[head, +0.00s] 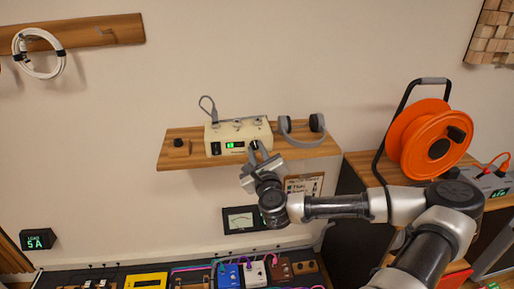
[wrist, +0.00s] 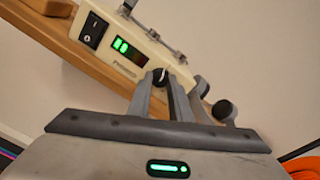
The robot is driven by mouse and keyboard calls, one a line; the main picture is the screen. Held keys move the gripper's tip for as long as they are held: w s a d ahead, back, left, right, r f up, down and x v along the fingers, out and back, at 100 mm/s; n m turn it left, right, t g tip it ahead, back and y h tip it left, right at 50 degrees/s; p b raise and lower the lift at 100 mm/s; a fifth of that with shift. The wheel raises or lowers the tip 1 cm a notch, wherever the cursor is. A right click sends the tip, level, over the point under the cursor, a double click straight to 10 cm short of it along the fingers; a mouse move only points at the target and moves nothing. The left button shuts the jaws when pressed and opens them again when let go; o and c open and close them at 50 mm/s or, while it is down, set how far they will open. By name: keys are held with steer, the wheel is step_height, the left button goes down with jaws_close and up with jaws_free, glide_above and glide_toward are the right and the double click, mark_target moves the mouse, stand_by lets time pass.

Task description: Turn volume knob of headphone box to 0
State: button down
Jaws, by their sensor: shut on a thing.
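The headphone box (head: 238,138) is a cream box on a wooden wall shelf (head: 185,160). My gripper (head: 255,147) reaches up to that front face. In the wrist view my gripper (wrist: 160,84) has its two fingers closed around the knob, partly hiding it. In the head view the knob is hidden by the fingers.
Grey headphones (head: 301,132) rest on the shelf just right of the box, close to my fingers. A small black knob on a wooden block (head: 178,147) sits at the shelf's left. An orange cable reel (head: 432,140) stands at right. Pedals (head: 228,275) lie below.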

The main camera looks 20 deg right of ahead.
steer(key=n, duration=0.2)
steer(key=n+p, duration=0.1)
steer(key=shift+w+r+n, duration=0.1)
steer(key=shift+r+n, duration=0.1)
steer(key=shift+n, duration=0.2)
steer(key=n, duration=0.3)
steer(key=shift+a+n, duration=0.1)
steer(key=shift+n, duration=0.2)
steer(key=n+b, duration=0.1)
steer(key=n, duration=0.5)
steer(key=shift+f+h, duration=0.15)
steer(key=shift+h, duration=0.15)
steer(key=n+b, duration=0.4)
steer(key=n, duration=0.1)
steer(key=shift+a+f, duration=0.1)
steer(key=shift+f, duration=0.05)
steer(key=n+b, duration=0.4)
steer(key=shift+n+b, duration=0.85)
steer(key=shift+n, duration=0.05)
